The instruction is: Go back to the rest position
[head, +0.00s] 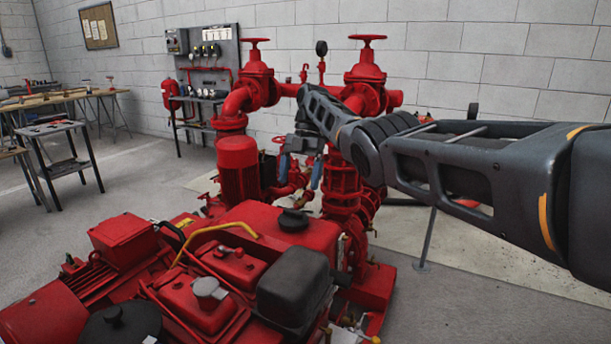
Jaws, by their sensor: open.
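My gripper (301,172) hangs at the end of my dark grey arm, which reaches in from the right edge. It points down in front of the red pumpset pipework, with two blue-tipped fingers apart and nothing seen between them. The red pumpset (255,215) fills the lower left and middle of the view. Two red valves with handwheels, the left one (257,75) and the right one (366,70), rise behind my gripper. My forearm hides part of the right-hand pipework. I cannot tell whether the gripper touches the pipes.
A workbench (60,97) and a small dark table (60,128) stand at the left. A grey panel (208,65) with gauges stands by the back wall. A red extinguisher (170,93) is beside it. The floor (480,285) at the lower right looks clear.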

